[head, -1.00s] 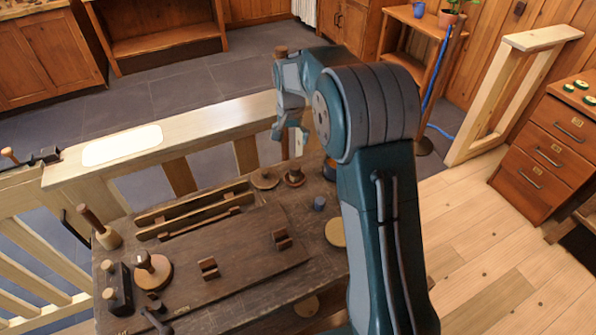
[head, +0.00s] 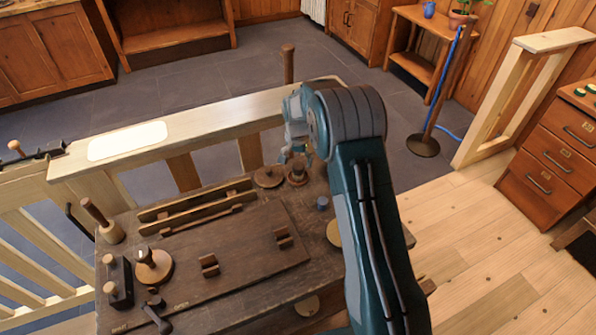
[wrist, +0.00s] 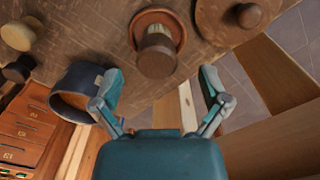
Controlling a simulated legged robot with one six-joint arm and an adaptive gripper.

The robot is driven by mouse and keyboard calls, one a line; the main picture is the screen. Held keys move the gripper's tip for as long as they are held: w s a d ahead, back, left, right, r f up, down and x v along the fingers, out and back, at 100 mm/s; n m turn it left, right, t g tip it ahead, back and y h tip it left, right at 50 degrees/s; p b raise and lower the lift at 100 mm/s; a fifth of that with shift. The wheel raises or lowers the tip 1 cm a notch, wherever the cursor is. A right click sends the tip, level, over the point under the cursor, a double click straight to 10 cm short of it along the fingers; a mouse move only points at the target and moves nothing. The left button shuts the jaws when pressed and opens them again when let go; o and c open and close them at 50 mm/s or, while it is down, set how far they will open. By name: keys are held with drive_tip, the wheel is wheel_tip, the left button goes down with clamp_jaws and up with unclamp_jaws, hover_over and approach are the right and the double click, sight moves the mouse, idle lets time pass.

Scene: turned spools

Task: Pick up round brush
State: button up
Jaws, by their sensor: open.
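A short brown cylinder with a pale band, which looks like the round brush (wrist: 157,54), stands on a reddish-brown round dish (wrist: 172,16) in the wrist view. In the head view the brush (head: 297,171) is at the bench's far edge, partly close behind my gripper (head: 296,152). In the wrist view my gripper (wrist: 161,88) is open, its fingers spread to either side of the brush and nearer the camera. Nothing is between the fingers. I cannot tell whether they are level with the brush.
A dark blue hollow cup (wrist: 77,91) sits close beside the left finger in the wrist view. A round knobbed lid (head: 269,176) lies left of the brush. A pale wooden rail (head: 215,118) runs behind the bench (head: 240,289). A post (head: 288,66) rises beyond.

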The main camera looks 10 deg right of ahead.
sight(298, 165)
drive_tip(key=f, duration=0.4)
drive_tip(key=shift+d+f, duration=0.15)
drive_tip(key=shift+d, duration=0.05)
drive_tip(key=c, duration=1.1)
drive_tip(key=shift+c, duration=0.2)
drive_tip(key=shift+r, duration=0.3)
drive_tip(key=r, duration=0.3)
drive_tip(key=shift+s+a, duration=0.1)
drive_tip(key=shift+s, duration=0.1)
drive_tip(key=s+a+r, duration=0.2)
drive_tip(key=s+r, duration=0.7)
drive_tip(key=s, duration=0.4)
drive_tip(key=shift+s+r, duration=0.25)
drive_tip(key=shift+s, duration=0.05)
